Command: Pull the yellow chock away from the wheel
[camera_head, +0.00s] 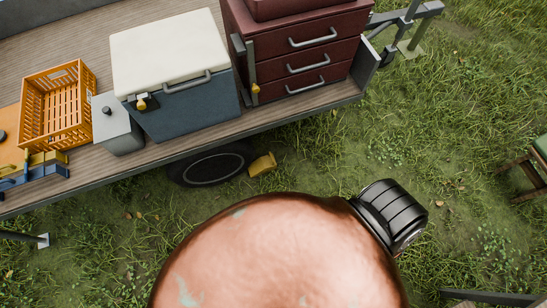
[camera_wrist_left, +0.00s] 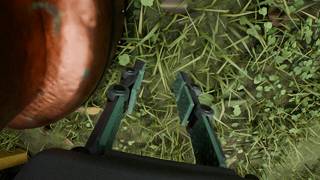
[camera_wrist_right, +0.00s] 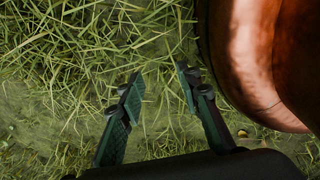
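The yellow chock (camera_head: 262,164) lies on the grass in the head view, at the right side of the trailer's dark wheel (camera_head: 212,167). It sits close against the tyre; whether they touch is hard to tell. The wheel's upper part is hidden under the trailer bed. My left gripper (camera_wrist_left: 158,77) is open and empty above grass in the left wrist view. My right gripper (camera_wrist_right: 159,79) is open and empty above grass in the right wrist view. Neither gripper shows in the head view, and the chock shows in neither wrist view.
The trailer bed (camera_head: 140,165) overhangs the wheel. It carries an orange crate (camera_head: 58,105), a white-lidded cooler (camera_head: 165,55), a grey box (camera_head: 117,130) and a red drawer cabinet (camera_head: 305,60). The grass (camera_head: 310,160) right of the chock is clear. A stool (camera_head: 530,170) stands far right.

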